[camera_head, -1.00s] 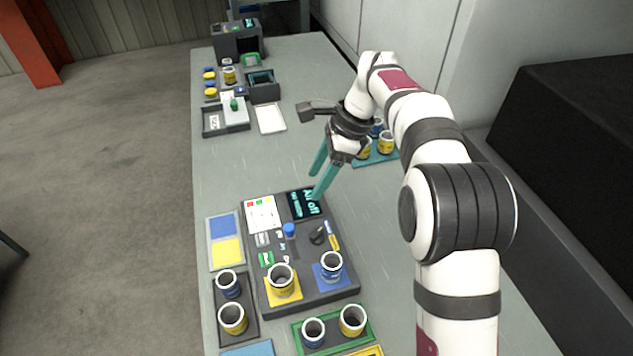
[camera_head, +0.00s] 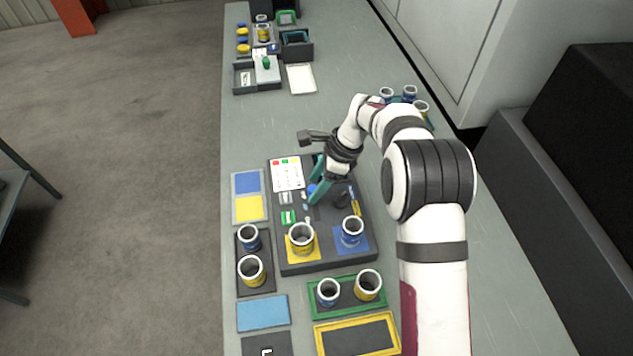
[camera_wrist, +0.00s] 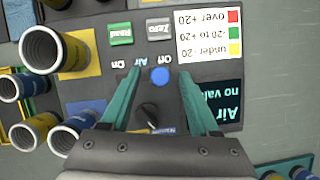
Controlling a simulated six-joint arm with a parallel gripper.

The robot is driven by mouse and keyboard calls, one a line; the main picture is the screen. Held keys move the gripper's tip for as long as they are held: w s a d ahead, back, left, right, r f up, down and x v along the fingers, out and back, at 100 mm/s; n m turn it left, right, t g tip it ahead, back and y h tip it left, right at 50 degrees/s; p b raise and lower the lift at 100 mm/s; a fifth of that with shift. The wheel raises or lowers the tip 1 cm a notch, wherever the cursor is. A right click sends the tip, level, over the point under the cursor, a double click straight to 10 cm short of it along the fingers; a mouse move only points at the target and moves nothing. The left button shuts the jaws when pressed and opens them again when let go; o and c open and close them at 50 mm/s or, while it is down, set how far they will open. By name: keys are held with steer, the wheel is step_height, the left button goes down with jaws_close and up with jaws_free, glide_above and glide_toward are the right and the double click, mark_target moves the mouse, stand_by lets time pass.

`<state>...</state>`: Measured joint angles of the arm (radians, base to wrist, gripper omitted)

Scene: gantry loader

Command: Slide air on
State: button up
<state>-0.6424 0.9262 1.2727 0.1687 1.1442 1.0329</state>
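The dark grey control panel (camera_head: 325,262) carries a slider with a blue knob (camera_wrist: 159,76). In the wrist view the knob sits at the end beside the "Off" label, with "On" (camera_wrist: 118,63) to its left. My gripper (camera_wrist: 158,70) is open, its two teal fingers on either side of the knob with gaps visible; contact cannot be told. In the head view my gripper (camera_head: 317,180) is over the panel and partly hides the knob. The dark display (camera_wrist: 222,102) reads "Air" and "no val...", partly cut off.
A black rotary knob (camera_wrist: 152,116) lies close to the fingers. Cups stand on the panel's yellow pad (camera_head: 290,250) and blue pad (camera_head: 362,238). A green tray (camera_head: 314,306) with two cups lies in front. Free table shows beyond the panel.

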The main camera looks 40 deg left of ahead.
jaws_close()
